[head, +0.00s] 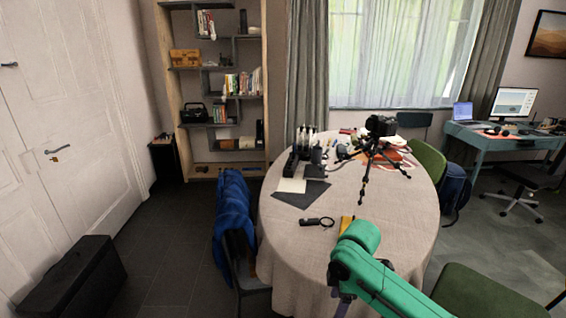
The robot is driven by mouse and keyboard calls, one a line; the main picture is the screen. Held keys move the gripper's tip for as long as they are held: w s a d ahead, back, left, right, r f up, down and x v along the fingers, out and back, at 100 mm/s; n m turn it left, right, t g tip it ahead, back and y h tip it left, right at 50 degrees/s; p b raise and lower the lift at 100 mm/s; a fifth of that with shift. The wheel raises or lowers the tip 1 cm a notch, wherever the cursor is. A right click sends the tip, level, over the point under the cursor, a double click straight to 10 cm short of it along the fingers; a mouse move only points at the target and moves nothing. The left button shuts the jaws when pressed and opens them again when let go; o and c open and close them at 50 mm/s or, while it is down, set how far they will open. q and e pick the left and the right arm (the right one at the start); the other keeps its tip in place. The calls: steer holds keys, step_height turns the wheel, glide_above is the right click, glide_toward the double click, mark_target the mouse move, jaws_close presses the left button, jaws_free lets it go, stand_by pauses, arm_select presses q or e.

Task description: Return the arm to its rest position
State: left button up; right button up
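My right arm, green with dark joints, comes in from the bottom right. Its bend is seen over the front part of the round table (285,240), which has a pale cloth. A small grey part of the arm shows below the bend at the frame's lower edge. My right gripper cannot be made out. My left arm and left gripper are not in view. A camera on a black tripod (381,127) stands on the table towards the back right.
A yellow object (346,224) lies just behind my arm, near a black item (318,222). Dark sheets, bottles and small gear crowd the table's back. A chair with a blue jacket (233,215) stands left, green chairs (478,293) right. Floor at left is partly clear.

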steer(key=w+d+f+m+t+y, duration=0.15)
steer(key=f+m, duration=0.25)
steer(key=f, duration=0.5)
steer(key=w+d+f+m, duration=0.1)
steer(key=d+f+m, duration=0.25)
steer(key=f, duration=0.65)
steer(key=s+d+f+m+h, duration=0.1)
steer(key=s+d+f+m, duration=0.15)
steer(key=f, duration=0.25)
steer(key=s+d+f+m, duration=0.1)
steer(key=s+f, duration=0.3)
steer(key=f, duration=0.2)
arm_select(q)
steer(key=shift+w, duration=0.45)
arm_select(e)
steer(key=s+d+f+m, duration=0.1)
steer(key=s+f, duration=0.3)
steer(key=s, duration=0.6)
steer(key=s+d+f+m+h, duration=0.1)
steer(key=s+f, duration=0.4)
steer(key=s, duration=0.6)
steer(key=s+d+f+m+g, duration=0.1)
steer(key=s+f, duration=0.4)
steer(key=s, duration=0.5)
steer(key=shift+s+d+f+m, duration=0.15)
steer(key=shift+s+d+m, duration=0.25)
steer(key=shift+d, duration=0.3)
steer(key=shift+h, duration=0.25)
